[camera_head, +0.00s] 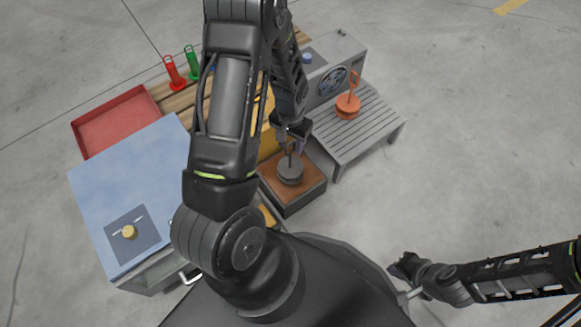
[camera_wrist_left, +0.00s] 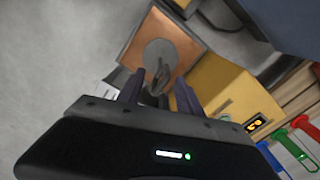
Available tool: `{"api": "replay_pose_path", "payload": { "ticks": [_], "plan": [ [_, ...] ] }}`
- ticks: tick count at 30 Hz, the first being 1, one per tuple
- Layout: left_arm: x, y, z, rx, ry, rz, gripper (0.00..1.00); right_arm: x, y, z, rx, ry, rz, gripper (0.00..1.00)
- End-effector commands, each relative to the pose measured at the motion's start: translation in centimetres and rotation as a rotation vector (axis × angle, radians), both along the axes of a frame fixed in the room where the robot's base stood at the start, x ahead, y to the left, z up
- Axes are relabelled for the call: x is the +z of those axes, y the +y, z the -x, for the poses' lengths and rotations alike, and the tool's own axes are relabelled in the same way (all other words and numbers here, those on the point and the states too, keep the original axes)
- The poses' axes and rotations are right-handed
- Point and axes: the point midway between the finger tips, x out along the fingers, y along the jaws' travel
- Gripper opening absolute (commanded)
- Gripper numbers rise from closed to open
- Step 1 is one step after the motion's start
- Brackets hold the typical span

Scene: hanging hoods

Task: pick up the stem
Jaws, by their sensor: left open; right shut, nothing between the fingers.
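A dark grey round weight-like piece (camera_head: 290,172) with a thin upright stem stands on a brown-topped box (camera_head: 311,186). In the left wrist view the grey disc (camera_wrist_left: 161,54) shows on the copper-brown top (camera_wrist_left: 187,47), its stem pointing toward the gripper. My left gripper (camera_head: 292,148) is open just above it, its purple-grey fingers on either side of the stem's upper end; I cannot tell whether they touch it. My right gripper (camera_head: 402,268) is shut and empty over the floor at the lower right.
An orange piece with an upright handle (camera_head: 348,106) stands on a grey slatted table (camera_head: 366,132). A blue-topped table (camera_head: 130,180) holds a yellow knob-like piece (camera_head: 129,232). Red (camera_head: 174,74) and green (camera_head: 192,63) pieces and a red tray (camera_head: 112,118) are behind. A yellow block (camera_wrist_left: 222,92) is beside the box.

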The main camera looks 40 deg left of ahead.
Motion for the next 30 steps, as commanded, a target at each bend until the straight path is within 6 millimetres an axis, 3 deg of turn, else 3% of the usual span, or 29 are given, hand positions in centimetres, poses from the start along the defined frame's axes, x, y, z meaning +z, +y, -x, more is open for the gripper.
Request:
{"api": "replay_pose_path", "payload": {
  "ticks": [2,12,22,30],
  "plan": [
    [-0.9,0.0,0.0,0.000,0.001,0.000,0.42,-0.5,0.0,-0.1,-0.001,-0.002,0.000,0.00],
    [-1.1,0.0,0.0,0.000,0.000,0.000,0.42,-0.6,0.0,-0.1,-0.001,-0.003,0.001,0.00],
    [-5.5,0.0,0.2,0.000,0.001,0.000,0.42,-3.4,0.1,-0.5,-0.007,-0.012,0.002,0.00],
    [-6.0,0.0,0.2,0.000,-0.001,0.000,0.42,-3.5,0.1,-0.6,-0.008,-0.016,0.003,0.00]
  ]
}}
